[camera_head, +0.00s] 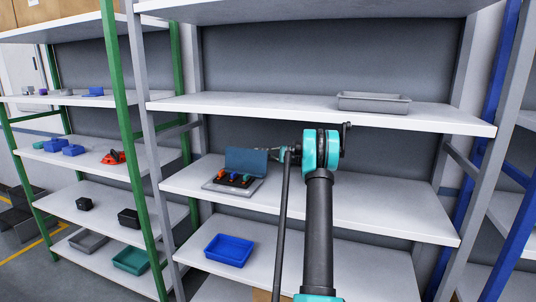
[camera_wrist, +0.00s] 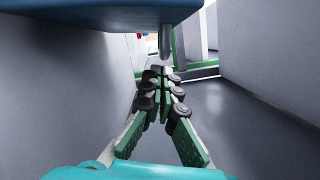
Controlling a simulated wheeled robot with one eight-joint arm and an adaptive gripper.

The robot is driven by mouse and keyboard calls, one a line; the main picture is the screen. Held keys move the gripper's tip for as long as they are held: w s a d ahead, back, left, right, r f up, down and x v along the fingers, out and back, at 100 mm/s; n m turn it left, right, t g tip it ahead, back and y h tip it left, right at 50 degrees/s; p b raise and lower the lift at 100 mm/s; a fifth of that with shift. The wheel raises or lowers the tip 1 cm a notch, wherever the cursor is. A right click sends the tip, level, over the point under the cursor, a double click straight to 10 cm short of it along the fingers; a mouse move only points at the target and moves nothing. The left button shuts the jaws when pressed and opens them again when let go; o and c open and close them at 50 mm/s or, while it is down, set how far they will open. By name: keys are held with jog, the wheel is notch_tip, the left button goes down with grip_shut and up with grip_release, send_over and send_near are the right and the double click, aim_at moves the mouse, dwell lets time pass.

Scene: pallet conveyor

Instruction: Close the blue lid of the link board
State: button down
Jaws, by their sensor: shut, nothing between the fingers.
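The link board (camera_head: 212,186) is a grey plate with small red, blue and dark parts on it, on the middle shelf. Its blue lid (camera_head: 246,161) stands open, roughly upright at the back of the board. My gripper (camera_head: 279,153) is just right of the lid, pointing left, with its tips by the lid's right edge. In the wrist view my gripper's green-padded fingers (camera_wrist: 161,74) are shut and empty. A dark blue slab, seemingly the lid (camera_wrist: 95,10), fills the top of that view, with a grey peg hanging from it. Contact cannot be told.
The middle shelf (camera_head: 370,212) is clear to the right of my arm. The shelf above (camera_head: 300,108) holds a grey tray (camera_head: 373,102) and overhangs the workspace. A blue bin (camera_head: 229,249) is on the shelf below. A grey post (camera_head: 146,130) stands left of the board.

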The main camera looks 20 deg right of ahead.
jog(key=shift+w+a, duration=0.3)
jog(key=shift+a, duration=0.3)
jog(key=shift+r, duration=0.15)
